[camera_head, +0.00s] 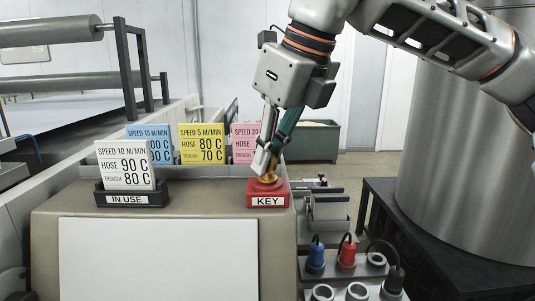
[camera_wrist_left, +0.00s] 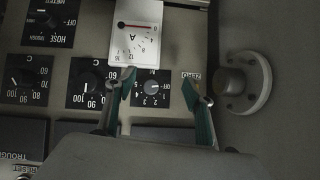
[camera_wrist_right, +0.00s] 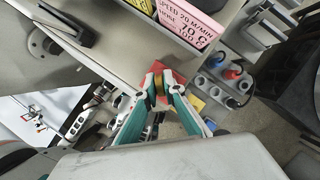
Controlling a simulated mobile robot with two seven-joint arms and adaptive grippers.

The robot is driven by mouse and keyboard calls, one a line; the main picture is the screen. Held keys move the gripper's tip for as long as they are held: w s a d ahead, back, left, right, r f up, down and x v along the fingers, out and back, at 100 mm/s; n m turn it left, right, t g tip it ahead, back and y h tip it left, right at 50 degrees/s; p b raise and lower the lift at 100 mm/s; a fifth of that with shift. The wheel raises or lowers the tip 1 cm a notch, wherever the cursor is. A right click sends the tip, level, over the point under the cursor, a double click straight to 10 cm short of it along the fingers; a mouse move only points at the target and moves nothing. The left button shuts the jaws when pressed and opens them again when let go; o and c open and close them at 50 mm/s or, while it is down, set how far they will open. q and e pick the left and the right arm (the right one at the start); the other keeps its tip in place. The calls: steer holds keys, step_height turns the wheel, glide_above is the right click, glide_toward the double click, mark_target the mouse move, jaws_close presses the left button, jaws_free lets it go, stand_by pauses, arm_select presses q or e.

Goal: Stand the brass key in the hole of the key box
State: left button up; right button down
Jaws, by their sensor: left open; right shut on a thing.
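The red key box (camera_head: 267,192), labelled KEY, sits at the right front edge of the beige console top. The brass key (camera_head: 267,176) is at the top of the box, upright as far as I can see; its lower end is hidden. My right gripper (camera_head: 268,160) is shut on the brass key from above. In the right wrist view the brass key (camera_wrist_right: 159,84) shows between the fingertips, with the red box (camera_wrist_right: 172,76) just beyond. My left gripper (camera_wrist_left: 160,88) is open and empty in front of a panel of dials and is not in the head view.
A white card stands in the IN USE holder (camera_head: 131,196) on the console's left. Blue, yellow (camera_head: 201,143) and pink cards stand in a rack behind. Blue and red plugs (camera_head: 346,254) stand in a grey holder at the lower right. A large metal drum (camera_head: 462,150) is at the right.

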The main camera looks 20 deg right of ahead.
steer(key=c, duration=2.1)
jaws_free()
steer(key=v, duration=1.2)
steer(key=shift+s, duration=0.1)
